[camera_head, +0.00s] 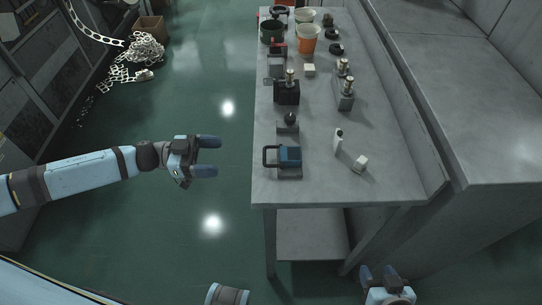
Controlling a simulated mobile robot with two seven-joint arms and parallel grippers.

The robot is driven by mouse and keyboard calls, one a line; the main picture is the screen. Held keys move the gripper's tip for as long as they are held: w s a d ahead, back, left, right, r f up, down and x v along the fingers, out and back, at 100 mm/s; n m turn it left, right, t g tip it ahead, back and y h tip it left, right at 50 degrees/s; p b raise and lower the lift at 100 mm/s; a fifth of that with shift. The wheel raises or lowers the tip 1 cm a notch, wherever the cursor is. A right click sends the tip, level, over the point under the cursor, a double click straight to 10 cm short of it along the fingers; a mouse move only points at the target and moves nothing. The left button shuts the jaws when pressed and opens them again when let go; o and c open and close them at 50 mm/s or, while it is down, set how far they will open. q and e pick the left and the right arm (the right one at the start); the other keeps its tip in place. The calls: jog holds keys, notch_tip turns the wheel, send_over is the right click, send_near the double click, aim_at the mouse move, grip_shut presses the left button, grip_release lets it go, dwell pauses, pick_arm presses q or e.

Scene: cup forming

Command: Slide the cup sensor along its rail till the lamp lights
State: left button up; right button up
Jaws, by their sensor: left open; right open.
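A long grey table (313,185) carries several small devices, and I cannot tell for sure which is the cup sensor, its rail or the lamp. A blue block with a black loop handle (289,157) sits on a grey base at the near left. Behind it is a black knob (290,118) on a grey plate. No lit lamp is clearly visible. My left gripper (214,156) is open and empty, left of the table edge and apart from the blue block. My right gripper (380,272) is open at the bottom, in front of the table's near edge.
On the table stand a black block with a metal top (287,93), a grey block with metal cylinders (345,95), a white upright piece (338,142), a white cube (360,163) and an orange bucket (308,40). Bare tabletop lies at the near right.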

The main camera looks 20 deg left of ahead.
aim_at(265, 148)
pick_arm(q)
jog(key=x, duration=1.2)
jog(key=shift+d, duration=0.1)
jog(key=shift+w+d, duration=0.15)
jog(key=shift+d, duration=0.25)
pick_arm(e)
jog(key=shift+d+f, duration=0.1)
jog(key=shift+d, duration=0.05)
pick_arm(q)
jog(key=c, duration=1)
jog(key=shift+w+a+r+p, duration=0.1)
jog(key=shift+w+a+p, duration=0.05)
jog(key=shift+w+p, duration=0.3)
jog(key=shift+w+a+r+p, duration=0.15)
jog(key=shift+w+p, duration=0.15)
jog(key=shift+w, duration=0.25)
jog(key=shift+w+a+f, duration=0.1)
jog(key=shift+w+f, duration=0.1)
jog(key=shift+w, duration=0.05)
jog(key=shift+f, duration=0.1)
jog(key=o, duration=1)
jog(key=shift+s, duration=0.1)
pick_arm(e)
jog(key=shift+s+r, duration=0.1)
jog(key=shift+r, duration=0.2)
